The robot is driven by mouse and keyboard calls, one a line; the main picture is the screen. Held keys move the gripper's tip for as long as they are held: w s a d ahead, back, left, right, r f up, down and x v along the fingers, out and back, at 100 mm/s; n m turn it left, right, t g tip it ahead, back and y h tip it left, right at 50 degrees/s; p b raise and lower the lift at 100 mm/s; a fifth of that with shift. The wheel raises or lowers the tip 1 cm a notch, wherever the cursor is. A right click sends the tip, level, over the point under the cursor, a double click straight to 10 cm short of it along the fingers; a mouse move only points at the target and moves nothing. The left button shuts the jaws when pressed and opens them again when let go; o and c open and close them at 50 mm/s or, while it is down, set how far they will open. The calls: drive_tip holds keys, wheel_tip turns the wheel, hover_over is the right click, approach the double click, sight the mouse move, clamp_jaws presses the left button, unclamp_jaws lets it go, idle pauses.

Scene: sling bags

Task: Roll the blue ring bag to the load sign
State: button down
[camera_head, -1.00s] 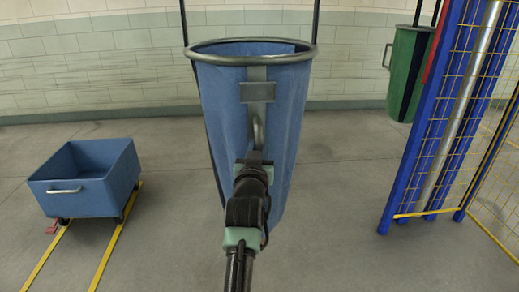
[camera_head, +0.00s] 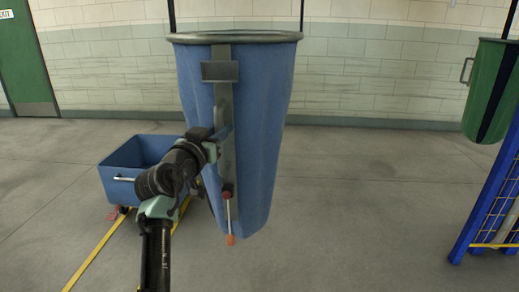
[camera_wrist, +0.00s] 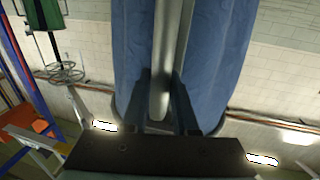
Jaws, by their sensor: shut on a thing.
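The blue ring bag (camera_head: 262,120) hangs upright from a grey metal ring (camera_head: 236,38) in the middle of the head view. It has a grey strap with a plate and a bar handle (camera_head: 221,98) on its near side. My gripper (camera_head: 221,138) is shut on this handle, left of the bag's middle. In the wrist view the two dark fingers (camera_wrist: 164,105) stand either side of the grey handle (camera_wrist: 164,62), with the blue bag (camera_wrist: 222,50) behind. The load sign is not seen in either view.
A blue cart (camera_head: 120,185) stands on yellow floor lines at left, partly behind my arm. A green bag (camera_head: 490,92) hangs at right, near a blue post (camera_head: 480,205) with yellow mesh. A green door (camera_head: 27,65) is at far left. Floor right of the bag is clear.

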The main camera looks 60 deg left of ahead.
drive_tip(key=s+a+b, duration=0.3)
drive_tip(key=s+a, duration=0.3)
drive_tip(key=s, duration=0.1)
drive_tip(key=c, duration=0.7)
unclamp_jaws()
drive_tip(key=v, duration=1.3)
drive_tip(key=shift+p, duration=0.35)
drive_tip(key=shift+w, duration=0.15)
